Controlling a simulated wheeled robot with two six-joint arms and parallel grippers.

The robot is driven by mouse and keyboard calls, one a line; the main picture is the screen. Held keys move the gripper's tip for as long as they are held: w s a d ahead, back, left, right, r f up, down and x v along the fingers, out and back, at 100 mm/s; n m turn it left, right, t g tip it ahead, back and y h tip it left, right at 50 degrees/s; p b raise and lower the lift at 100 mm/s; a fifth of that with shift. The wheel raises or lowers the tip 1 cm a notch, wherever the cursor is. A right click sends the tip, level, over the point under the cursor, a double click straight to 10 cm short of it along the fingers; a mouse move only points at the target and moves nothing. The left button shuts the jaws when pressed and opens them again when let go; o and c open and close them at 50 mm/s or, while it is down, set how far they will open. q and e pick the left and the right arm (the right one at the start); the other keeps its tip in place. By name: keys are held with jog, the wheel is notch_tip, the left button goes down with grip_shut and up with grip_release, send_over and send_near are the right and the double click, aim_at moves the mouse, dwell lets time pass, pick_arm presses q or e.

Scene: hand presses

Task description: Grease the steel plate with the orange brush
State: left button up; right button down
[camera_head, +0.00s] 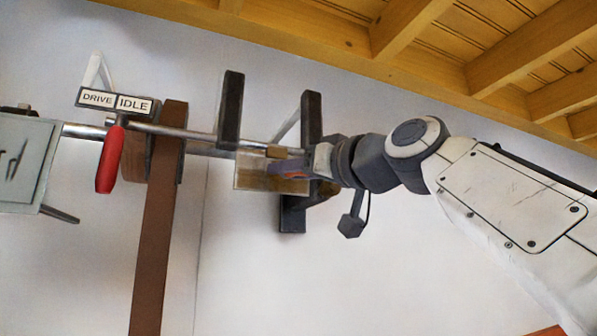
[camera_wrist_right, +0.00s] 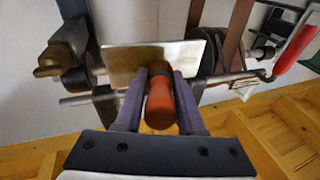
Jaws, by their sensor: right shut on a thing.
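The orange brush (camera_wrist_right: 160,103) is held between the two fingers of my right gripper (camera_wrist_right: 158,95), which is shut on it. Its rounded orange handle points toward the wrist camera. Its dark far end overlaps the lower edge of the steel plate (camera_wrist_right: 135,62), a shiny tan-grey rectangle; I cannot tell whether they touch. In the head view the plate (camera_head: 246,180) hangs just left of my right gripper (camera_head: 292,168), which partly covers it. My left gripper is in neither view.
A steel shaft (camera_head: 190,133) runs along the wall past dark brackets (camera_head: 231,110). At left are a red lever handle (camera_head: 109,160), a DRIVE/IDLE sign (camera_head: 115,101), a brown belt (camera_head: 155,240) and a grey box (camera_head: 25,165). Wooden beams (camera_head: 410,25) cross the top.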

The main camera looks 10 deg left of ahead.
jog(key=shift+s+a, duration=0.55)
jog(key=shift+a, duration=0.2)
jog(key=shift+s+a, duration=0.55)
jog(key=shift+a, duration=0.2)
jog(key=shift+s+a+p, duration=0.35)
jog(key=shift+s+a, duration=0.15)
jog(key=shift+a, duration=0.25)
jog(key=shift+s+a+p, duration=0.35)
jog(key=shift+s+a, duration=0.1)
jog(key=shift+a, duration=0.25)
jog(key=s+d+b, duration=0.2)
jog(key=s+d, duration=0.1)
jog(key=s, duration=0.2)
jog(key=shift+d, duration=0.25)
jog(key=shift+s+d+b, duration=0.2)
jog(key=shift+s+d, duration=0.2)
jog(key=shift+s, duration=0.2)
jog(key=shift+s+d+b, duration=0.15)
jog(key=shift+s+d, duration=0.25)
jog(key=shift+s, duration=0.2)
